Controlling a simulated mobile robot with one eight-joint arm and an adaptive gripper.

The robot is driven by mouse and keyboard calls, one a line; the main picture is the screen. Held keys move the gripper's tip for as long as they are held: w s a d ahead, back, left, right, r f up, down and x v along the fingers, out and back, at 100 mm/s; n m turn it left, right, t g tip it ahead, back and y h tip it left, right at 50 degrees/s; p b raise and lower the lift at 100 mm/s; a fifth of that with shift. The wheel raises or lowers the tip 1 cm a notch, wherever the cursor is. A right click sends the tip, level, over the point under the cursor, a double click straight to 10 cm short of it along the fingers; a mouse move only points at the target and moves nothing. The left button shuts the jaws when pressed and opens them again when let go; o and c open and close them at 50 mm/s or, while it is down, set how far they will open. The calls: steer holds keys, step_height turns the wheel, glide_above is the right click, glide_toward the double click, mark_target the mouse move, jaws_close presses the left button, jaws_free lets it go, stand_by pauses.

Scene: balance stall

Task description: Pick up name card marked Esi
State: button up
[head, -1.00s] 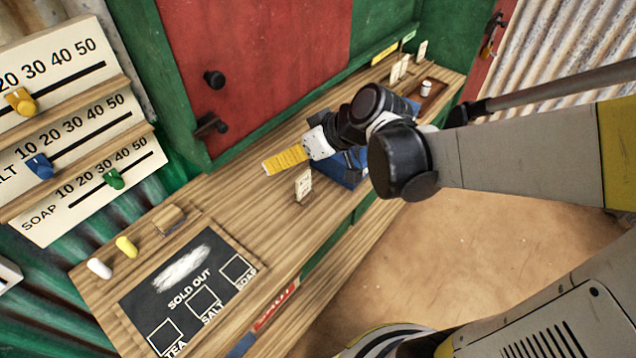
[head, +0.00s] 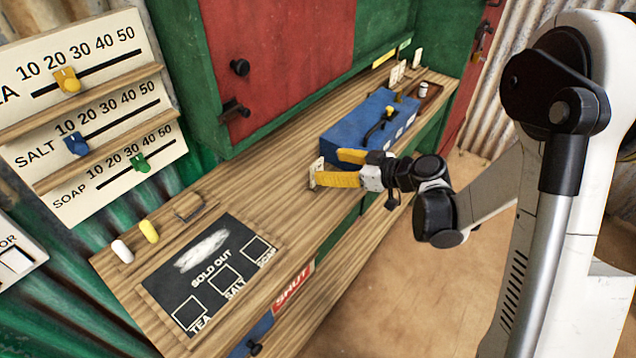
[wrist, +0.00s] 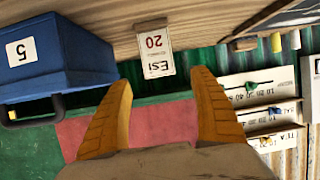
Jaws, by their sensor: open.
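The name card marked Esi (wrist: 155,52) shows in the wrist view, upside down, with a red 20 beside the name. It stands on the wooden counter, and in the head view the card (head: 317,168) is near the counter's front edge, partly hidden by my gripper. My gripper (head: 335,167) has yellow fingers spread apart. In the wrist view the gripper (wrist: 160,85) is empty, with the card just beyond and between its fingertips.
A blue box (head: 352,128) with a handle stands close to the card; it also shows in the wrist view (wrist: 60,60). A chalkboard (head: 215,270) marked SOLD OUT lies on the counter (head: 260,190). More cards (head: 397,74) stand at the far end.

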mark_target(318, 162)
steer(key=b+x, duration=0.2)
steer(key=x, duration=0.3)
steer(key=shift+a+r, duration=0.1)
steer(key=shift+r, duration=0.1)
steer(key=c, duration=1.4)
